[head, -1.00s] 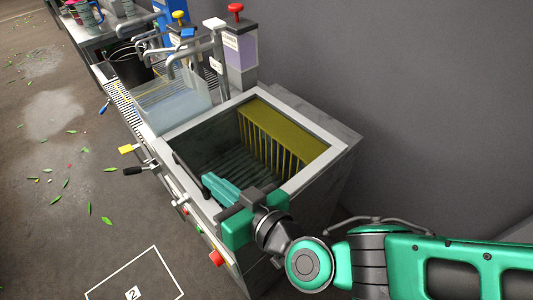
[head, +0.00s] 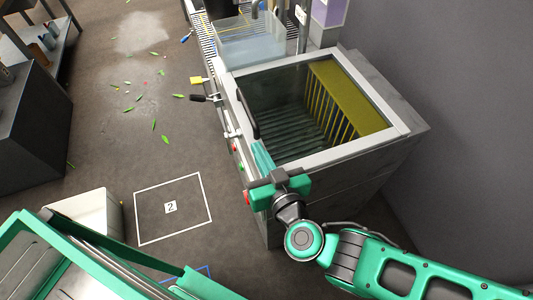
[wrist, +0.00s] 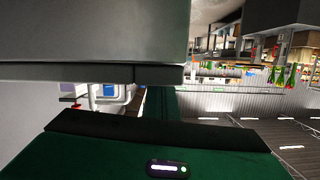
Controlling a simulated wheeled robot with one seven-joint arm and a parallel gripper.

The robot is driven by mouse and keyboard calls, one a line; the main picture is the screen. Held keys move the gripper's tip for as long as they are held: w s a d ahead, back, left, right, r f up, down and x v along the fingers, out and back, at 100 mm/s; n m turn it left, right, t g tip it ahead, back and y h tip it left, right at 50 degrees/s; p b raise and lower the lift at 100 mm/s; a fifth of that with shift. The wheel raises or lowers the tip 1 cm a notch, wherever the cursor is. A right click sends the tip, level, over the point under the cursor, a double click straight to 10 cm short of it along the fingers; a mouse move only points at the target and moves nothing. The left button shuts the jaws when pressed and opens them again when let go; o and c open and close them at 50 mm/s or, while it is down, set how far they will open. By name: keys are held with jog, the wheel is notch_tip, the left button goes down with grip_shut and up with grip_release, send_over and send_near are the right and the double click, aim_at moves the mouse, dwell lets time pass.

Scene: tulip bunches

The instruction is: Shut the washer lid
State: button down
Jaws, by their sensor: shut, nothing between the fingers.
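The washer (head: 335,165) is a grey box with a pale rim, at centre right in the head view. Its lid (head: 290,100) looks like a clear, dark-tinted pane lying flat, or nearly so, over the opening. A yellow panel and dark slats show through it. A dark handle (head: 247,114) runs along the lid's left edge. My gripper (head: 261,155) is shut and empty at the washer's front left corner, close to the handle's near end. I cannot tell whether it touches. In the wrist view a large grey surface fills the upper left, above my green fingers.
A clear water tank (head: 250,42) stands behind the washer. A yellow tag (head: 198,80) and a black lever (head: 205,98) stick out on the left side. A floor square marked 2 (head: 171,207) lies left of the washer. A grey wall is at the right.

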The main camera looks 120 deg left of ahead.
jog(key=shift+d+f+h, duration=0.3)
jog(key=shift+f, duration=0.55)
jog(key=shift+r, duration=0.1)
jog(key=r, duration=0.5)
jog(key=shift+a+r, duration=0.2)
jog(key=shift+r, duration=0.05)
jog(key=v, duration=1)
jog(key=shift+f, duration=0.15)
